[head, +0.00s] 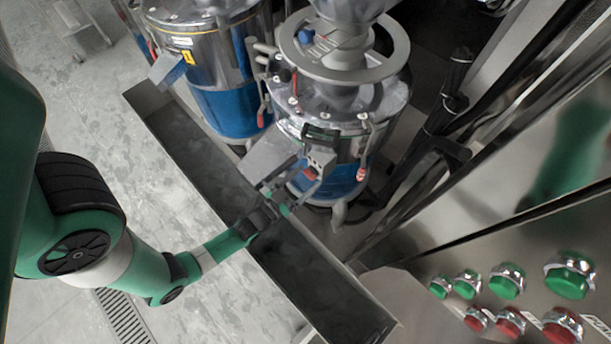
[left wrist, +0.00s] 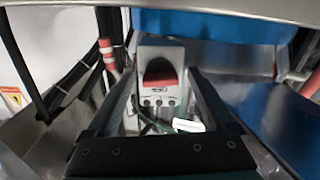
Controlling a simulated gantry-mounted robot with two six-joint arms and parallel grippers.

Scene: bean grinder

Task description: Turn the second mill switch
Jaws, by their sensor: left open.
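The second mill (head: 345,115) is a steel and blue drum with a round ring on top, in the upper middle of the head view. Its switch looks like a small grey box (head: 320,157) on the mill's front side. In the left wrist view the switch box (left wrist: 172,50) shows a red and dark knob (left wrist: 160,73) on its face. My left gripper (head: 287,192) is open just in front of the switch. In the left wrist view its two fingers (left wrist: 162,92) stand either side of the lower box, with the knob between or just beyond the tips. Contact cannot be told. My right gripper is not in view.
The first mill (head: 215,70) stands to the left. A long grey trough (head: 325,285) runs below the mills and under my left gripper. A steel panel with green (head: 505,286) and red (head: 510,322) buttons is at lower right. Red-handled levers (head: 362,172) hang beside the mill.

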